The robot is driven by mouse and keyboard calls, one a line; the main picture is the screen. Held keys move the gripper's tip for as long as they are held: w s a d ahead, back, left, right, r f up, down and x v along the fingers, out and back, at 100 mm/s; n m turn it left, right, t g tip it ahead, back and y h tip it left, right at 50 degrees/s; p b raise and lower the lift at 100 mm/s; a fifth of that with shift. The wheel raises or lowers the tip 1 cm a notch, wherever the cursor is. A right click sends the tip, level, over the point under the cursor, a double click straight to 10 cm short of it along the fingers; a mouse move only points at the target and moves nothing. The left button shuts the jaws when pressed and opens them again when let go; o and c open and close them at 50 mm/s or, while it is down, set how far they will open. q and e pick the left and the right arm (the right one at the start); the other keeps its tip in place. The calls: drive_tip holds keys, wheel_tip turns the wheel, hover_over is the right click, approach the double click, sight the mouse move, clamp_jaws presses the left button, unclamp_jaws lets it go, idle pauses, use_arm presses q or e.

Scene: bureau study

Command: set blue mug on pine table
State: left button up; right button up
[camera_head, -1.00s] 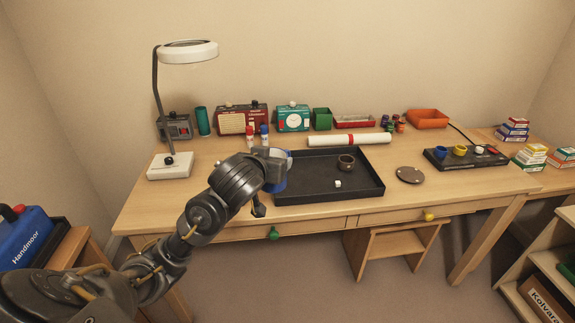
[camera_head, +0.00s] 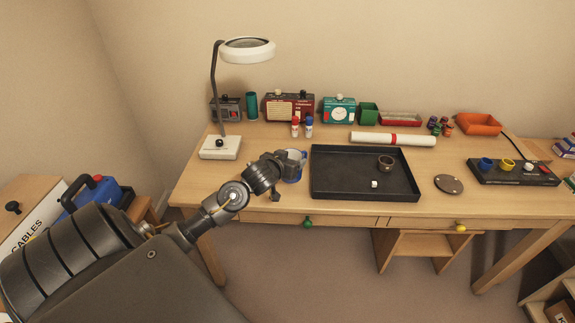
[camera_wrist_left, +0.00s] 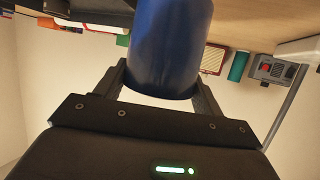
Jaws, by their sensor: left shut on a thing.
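The blue mug (camera_wrist_left: 168,45) fills the upper middle of the left wrist view, between the two fingers of my left gripper (camera_wrist_left: 162,82). My left gripper (camera_head: 284,163) is shut on the mug. In the head view only part of the mug (camera_head: 296,177) shows, blue, beside the gripper. It is at the left end of the black tray, over the front part of the pale wooden table (camera_head: 240,190). I cannot tell whether the mug touches the tabletop. My right gripper is not in view.
The black tray (camera_head: 332,188) holds a dark cup (camera_head: 386,162) and a small white cube (camera_head: 375,184). A lamp (camera_head: 221,148) stands behind and left of my gripper. Red and blue-capped bottles (camera_head: 308,128) stand behind it. The tabletop left of the gripper is clear.

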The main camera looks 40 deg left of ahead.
use_arm(q)
drive_tip(key=shift+a+f, duration=0.35)
drive_tip(key=shift+a, duration=0.05)
drive_tip(key=shift+w+f, duration=0.1)
drive_tip(key=shift+f, duration=1.5)
drive_tip(key=shift+f, duration=0.15)
drive_tip(key=o, duration=1.2)
drive_tip(key=shift+c, duration=0.2)
